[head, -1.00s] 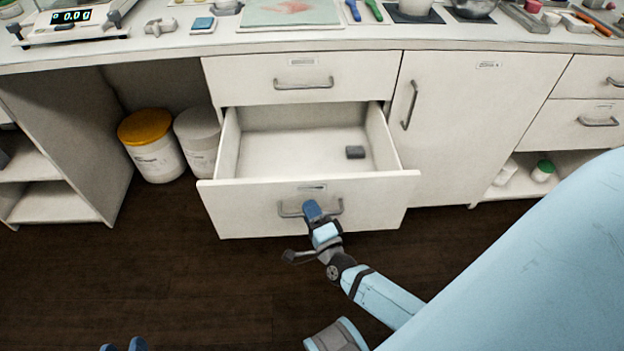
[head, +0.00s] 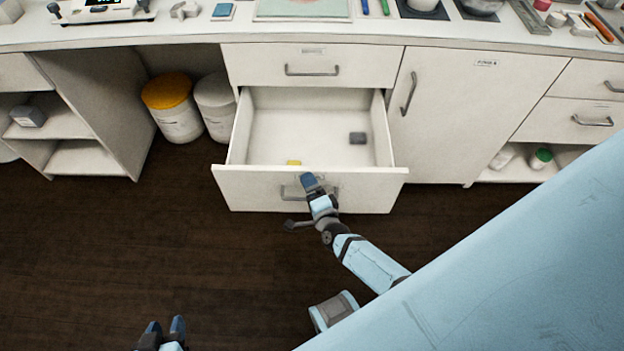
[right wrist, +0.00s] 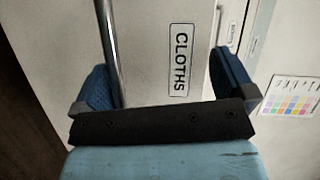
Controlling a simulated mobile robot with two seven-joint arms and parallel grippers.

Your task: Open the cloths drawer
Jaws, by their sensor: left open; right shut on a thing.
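The cloths drawer (head: 240,190) is the lower white drawer in the middle cabinet and stands well out from it. Its label (right wrist: 181,64) reads CLOTHS in the right wrist view. My right gripper (head: 310,182) is shut on the drawer's grey bar handle (head: 291,193), which also shows in the right wrist view (right wrist: 109,45); the fingers hide part of it. A small dark grey block (head: 358,138) and a small yellow thing (head: 293,162) lie inside. My left gripper (head: 164,330) is open and empty, low over the floor, apart from the drawer.
A shut drawer (head: 350,54) is above the open one, and a shut cupboard door (head: 450,110) is to its right. Tubs with a yellow lid (head: 167,92) and a white lid (head: 213,92) stand at the left. The dark floor (head: 100,240) is clear at the left.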

